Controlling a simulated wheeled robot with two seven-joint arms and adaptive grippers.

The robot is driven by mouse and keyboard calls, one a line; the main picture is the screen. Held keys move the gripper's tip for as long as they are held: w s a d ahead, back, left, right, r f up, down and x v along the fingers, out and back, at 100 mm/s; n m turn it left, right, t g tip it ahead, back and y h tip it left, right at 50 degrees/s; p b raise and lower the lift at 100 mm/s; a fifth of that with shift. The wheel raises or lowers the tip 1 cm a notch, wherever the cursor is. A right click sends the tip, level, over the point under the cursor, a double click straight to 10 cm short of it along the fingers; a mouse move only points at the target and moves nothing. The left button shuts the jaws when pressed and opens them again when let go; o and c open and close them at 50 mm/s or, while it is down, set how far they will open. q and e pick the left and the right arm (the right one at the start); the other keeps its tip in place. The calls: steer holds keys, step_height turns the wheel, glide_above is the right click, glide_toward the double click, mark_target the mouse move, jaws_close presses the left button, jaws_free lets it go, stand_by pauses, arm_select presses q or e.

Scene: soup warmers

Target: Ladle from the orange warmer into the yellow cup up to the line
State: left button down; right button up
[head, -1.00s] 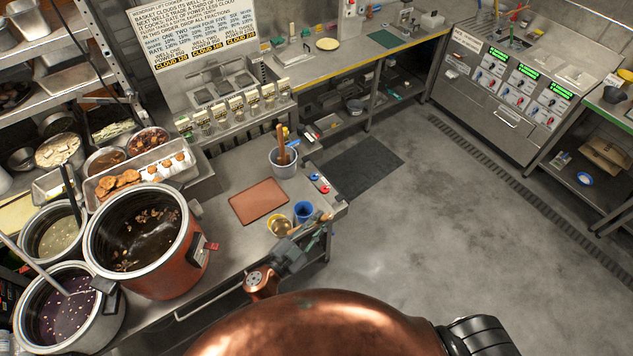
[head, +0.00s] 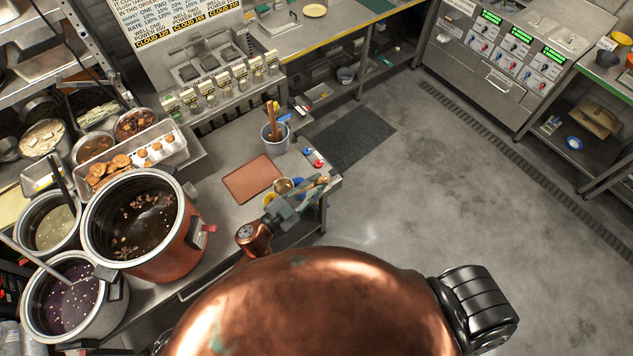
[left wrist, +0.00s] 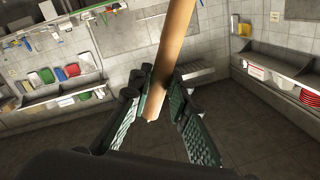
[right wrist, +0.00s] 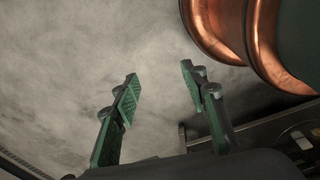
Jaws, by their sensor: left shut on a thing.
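The orange warmer (head: 185,243) stands open at the left of the counter in the head view, with dark broth and chunks inside. The yellow cup (head: 284,186) stands near the counter's right end, partly hidden by my left gripper. My left gripper (head: 287,207) is in front of the cups, shut on a wooden handle. In the left wrist view, my left gripper (left wrist: 160,95) has the wooden handle (left wrist: 174,45) between its fingers; whatever is at its far end is out of view. My right gripper (right wrist: 160,75) is open and empty above the floor.
A blue cup (head: 299,184) stands right beside the yellow one. A brown tray (head: 252,178) lies left of them. A grey bucket (head: 274,137) with a wooden-handled tool stands behind. Two more warmers (head: 50,222) (head: 72,295) crowd the left. Floor on the right is clear.

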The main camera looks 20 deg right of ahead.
arm_select(q)
steer(key=a+f+n+t+h+b, duration=0.1)
steer(key=a+h+b, duration=0.1)
steer(key=a+b, duration=0.5)
steer(key=shift+a, duration=0.5)
arm_select(e)
step_height(320, 180, down, 8)
steer(key=shift+w+r, duration=0.2)
arm_select(q)
steer(key=shift+s, duration=0.1)
steer(key=shift+f, duration=0.1)
steer(key=shift+a+n+t+h+b, duration=0.3)
steer(key=shift+a+b, duration=0.25)
steer(key=shift+a, duration=0.35)
arm_select(e)
steer(key=shift+f, duration=0.55)
